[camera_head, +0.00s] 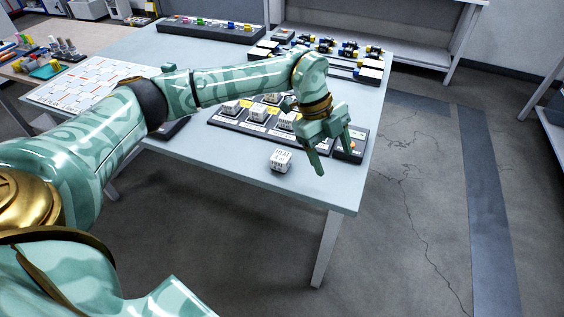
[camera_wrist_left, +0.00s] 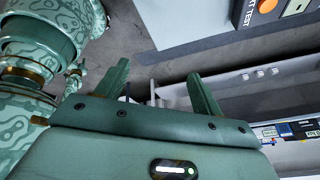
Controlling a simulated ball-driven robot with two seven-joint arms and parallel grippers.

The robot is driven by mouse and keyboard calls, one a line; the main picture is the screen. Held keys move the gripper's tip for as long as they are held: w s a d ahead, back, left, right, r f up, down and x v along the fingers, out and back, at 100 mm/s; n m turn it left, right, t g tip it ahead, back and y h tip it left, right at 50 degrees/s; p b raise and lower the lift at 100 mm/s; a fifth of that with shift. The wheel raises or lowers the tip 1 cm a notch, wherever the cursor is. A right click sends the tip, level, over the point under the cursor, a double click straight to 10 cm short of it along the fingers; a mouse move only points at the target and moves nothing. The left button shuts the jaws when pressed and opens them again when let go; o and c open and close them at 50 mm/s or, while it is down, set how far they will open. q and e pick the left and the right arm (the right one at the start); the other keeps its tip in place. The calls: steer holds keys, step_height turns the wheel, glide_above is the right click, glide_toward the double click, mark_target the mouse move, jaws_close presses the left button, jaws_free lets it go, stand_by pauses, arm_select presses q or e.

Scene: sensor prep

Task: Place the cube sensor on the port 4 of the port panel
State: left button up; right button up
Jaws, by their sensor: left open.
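The white cube sensor (camera_head: 281,160), with dark markings on its faces, sits on the grey-blue table near its front edge. The dark port panel (camera_head: 238,127) lies just behind it, with several white cubes seated on it. My left gripper (camera_head: 334,160) is open and empty, to the right of the cube sensor, above the panel's right part and the table edge. It hides part of the panel, and I cannot read the port numbers. In the left wrist view the two fingers (camera_wrist_left: 158,75) are spread with nothing between them. The cube sensor is not in that view.
Trays of small parts (camera_head: 330,48) and a row of coloured connectors (camera_head: 212,28) stand at the table's back. A white printed sheet (camera_head: 75,88) lies at the left. The orange button (camera_wrist_left: 297,6) shows at the wrist view's upper right.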

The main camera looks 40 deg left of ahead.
arm_select(q)
steer(key=a+r+n+y, duration=0.5)
steer(key=a+n, duration=0.1)
steer(key=a, duration=0.7)
steer(key=b, duration=0.4)
glide_above(284, 157)
step_height(284, 157, down, 10)
steer(key=shift+r, duration=0.2)
step_height(284, 157, down, 6)
steer(key=b, duration=0.3)
steer(key=shift+w+f, duration=0.1)
steer(key=shift+f, duration=0.05)
steer(key=shift+r, duration=0.2)
arm_select(e)
steer(key=s+f, duration=0.3)
steer(key=f, duration=0.3)
steer(key=shift+s+f+g, duration=0.15)
steer(key=shift+f+g, duration=0.1)
steer(key=shift+g, duration=0.15)
arm_select(q)
steer(key=c, duration=1.2)
steer(key=shift+o, duration=0.2)
steer(key=shift+r, duration=0.1)
